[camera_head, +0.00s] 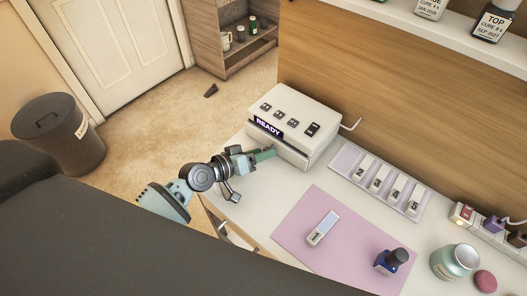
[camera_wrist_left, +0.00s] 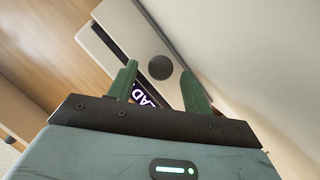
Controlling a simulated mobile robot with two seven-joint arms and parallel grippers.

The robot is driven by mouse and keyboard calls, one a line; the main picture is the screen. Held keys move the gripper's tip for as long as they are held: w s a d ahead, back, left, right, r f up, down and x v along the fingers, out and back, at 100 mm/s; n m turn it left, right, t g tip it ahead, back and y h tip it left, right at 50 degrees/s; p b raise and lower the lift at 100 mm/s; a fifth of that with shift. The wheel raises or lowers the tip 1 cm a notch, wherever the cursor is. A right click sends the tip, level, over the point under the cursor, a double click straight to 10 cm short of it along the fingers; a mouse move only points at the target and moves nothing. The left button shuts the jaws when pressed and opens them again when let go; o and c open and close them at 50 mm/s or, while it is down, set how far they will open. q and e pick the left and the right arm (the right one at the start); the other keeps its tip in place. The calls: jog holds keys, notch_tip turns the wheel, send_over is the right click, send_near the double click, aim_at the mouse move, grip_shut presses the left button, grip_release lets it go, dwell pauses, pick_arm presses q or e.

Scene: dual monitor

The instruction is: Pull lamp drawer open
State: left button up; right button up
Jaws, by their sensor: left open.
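The lamp is a white box (camera_head: 318,113) with a lit READY display and several small buttons on top, standing at the back of the white desk. A seam runs around its lower part. In the left wrist view, a white panel of the lamp (camera_wrist_left: 118,28) shows with a round dark spot like a knob (camera_wrist_left: 160,67) and part of the lit lettering. My left gripper (camera_head: 268,154) is close to the lamp's front lower side. In the left wrist view, its green fingers (camera_wrist_left: 158,82) are apart with nothing clearly between them. Whether they touch the lamp cannot be told.
A pink mat (camera_head: 293,231) on the desk holds a white numbered piece (camera_head: 323,228) and a dark blue bottle (camera_head: 389,262). A pale tray (camera_head: 347,158) with numbered pieces lies right of the lamp. A jar (camera_head: 452,262) stands further right. A desk drawer (camera_head: 238,236) is below the front edge.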

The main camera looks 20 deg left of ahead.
pick_arm(q)
jog(key=shift+x, duration=0.75)
grip_shut()
